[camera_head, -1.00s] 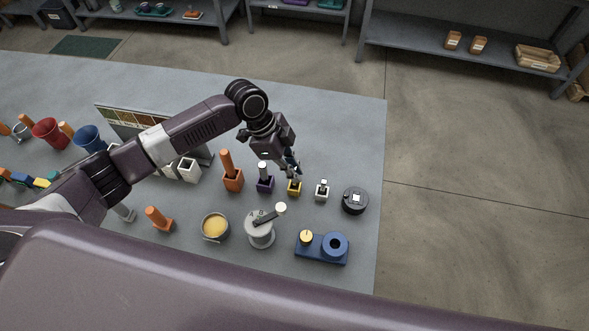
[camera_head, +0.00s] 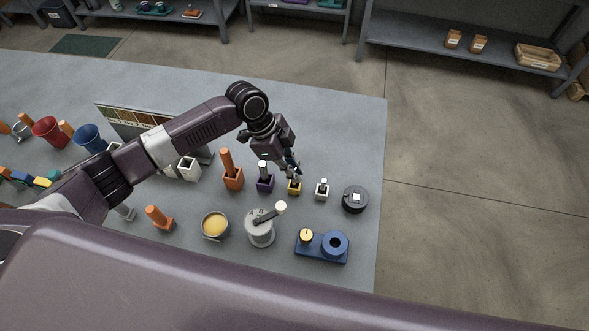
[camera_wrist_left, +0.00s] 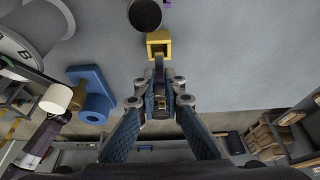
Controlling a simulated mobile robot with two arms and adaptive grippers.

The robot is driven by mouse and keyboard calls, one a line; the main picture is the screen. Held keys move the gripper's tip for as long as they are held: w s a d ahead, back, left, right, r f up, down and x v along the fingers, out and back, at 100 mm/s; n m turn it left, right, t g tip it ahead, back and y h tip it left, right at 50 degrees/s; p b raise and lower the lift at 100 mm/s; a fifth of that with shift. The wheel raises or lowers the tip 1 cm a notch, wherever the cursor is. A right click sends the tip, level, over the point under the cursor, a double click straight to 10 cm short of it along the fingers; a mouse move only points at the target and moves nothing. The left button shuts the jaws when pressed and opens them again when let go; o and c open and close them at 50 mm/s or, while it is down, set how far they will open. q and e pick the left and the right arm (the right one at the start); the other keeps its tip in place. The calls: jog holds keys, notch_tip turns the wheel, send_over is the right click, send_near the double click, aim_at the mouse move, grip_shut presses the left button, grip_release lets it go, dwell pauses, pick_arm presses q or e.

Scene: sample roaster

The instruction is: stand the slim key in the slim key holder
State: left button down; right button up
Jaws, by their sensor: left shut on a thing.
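My left gripper (camera_head: 292,172) is shut on a slim key, which is mostly hidden between the fingers. In the left wrist view, a narrow dark shaft (camera_wrist_left: 159,68) runs from between the fingertips (camera_wrist_left: 160,88) to a yellow square holder. This yellow holder (camera_head: 294,189), which I take for the slim key holder, stands on the table right under the gripper and also shows in the left wrist view (camera_wrist_left: 158,38). The shaft's end meets the holder's opening; how deep it sits I cannot tell. My right gripper is not in view.
A purple holder (camera_head: 265,186) with a pale-topped key stands close left, and a white holder (camera_head: 322,195) close right. A black round device (camera_head: 355,200), a grey crank device (camera_head: 260,233) and a blue stand (camera_head: 322,250) are nearby. The table (camera_head: 340,120) is clear behind.

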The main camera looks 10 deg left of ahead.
aim_at(294, 184)
pick_arm(q)
jog(key=shift+f+b, duration=0.9)
jog(key=shift+f, duration=0.75)
jog(key=c, duration=2)
grip_release()
jog(key=shift+o, duration=0.2)
jog(key=v, duration=1.2)
jog(key=shift+r, duration=0.1)
